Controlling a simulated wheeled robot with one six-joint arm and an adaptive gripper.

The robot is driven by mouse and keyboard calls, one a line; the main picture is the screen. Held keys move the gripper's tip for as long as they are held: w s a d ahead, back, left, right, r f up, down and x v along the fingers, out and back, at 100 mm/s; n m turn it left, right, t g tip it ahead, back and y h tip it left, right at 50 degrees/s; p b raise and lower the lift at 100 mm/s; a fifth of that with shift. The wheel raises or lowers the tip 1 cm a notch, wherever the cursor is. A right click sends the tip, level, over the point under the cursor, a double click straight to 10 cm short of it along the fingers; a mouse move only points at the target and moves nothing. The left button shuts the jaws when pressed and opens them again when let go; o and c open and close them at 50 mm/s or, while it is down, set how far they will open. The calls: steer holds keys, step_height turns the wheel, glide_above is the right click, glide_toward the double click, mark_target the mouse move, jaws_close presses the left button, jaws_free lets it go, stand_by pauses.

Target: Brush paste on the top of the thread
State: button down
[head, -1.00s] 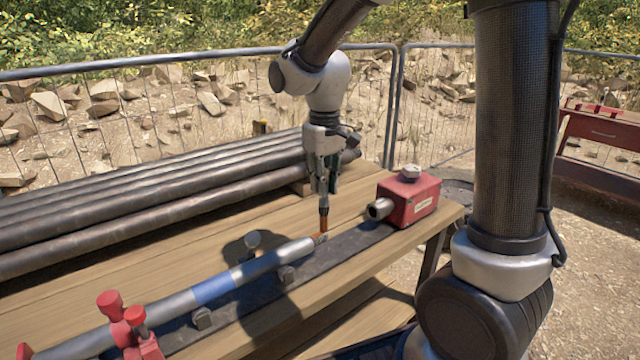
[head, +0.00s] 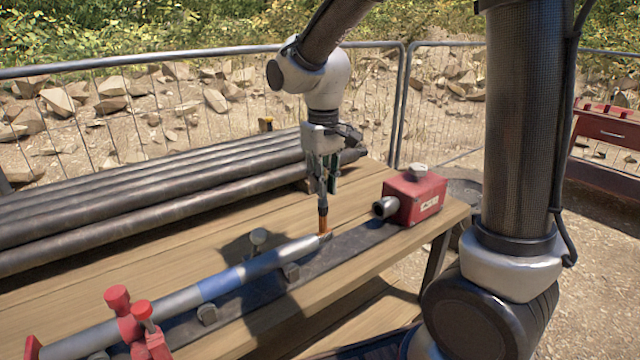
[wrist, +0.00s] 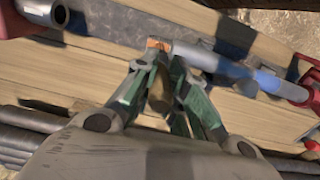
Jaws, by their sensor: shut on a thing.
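My gripper (head: 326,182) is shut on a brush (head: 323,220) with a dark handle, held upright and pointing down. In the wrist view my gripper (wrist: 165,85) has its green-padded fingers around the brush's dark handle (wrist: 151,100). Tip and thread appear to touch, but the brush partly hides the contact.
A red box (head: 413,199) with a metal nozzle stands to the right, in line with the pipe. A red clamp (head: 132,318) holds the pipe at the left. Dark pipes (head: 150,195) lie behind on the wooden bench (head: 205,252).

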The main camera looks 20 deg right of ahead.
steer(key=shift+w+d, duration=0.15)
steer(key=shift+d, duration=0.4)
stand_by(1.7)
step_height(320, 180, up, 6)
stand_by(0.5)
steer(key=shift+r, duration=0.1)
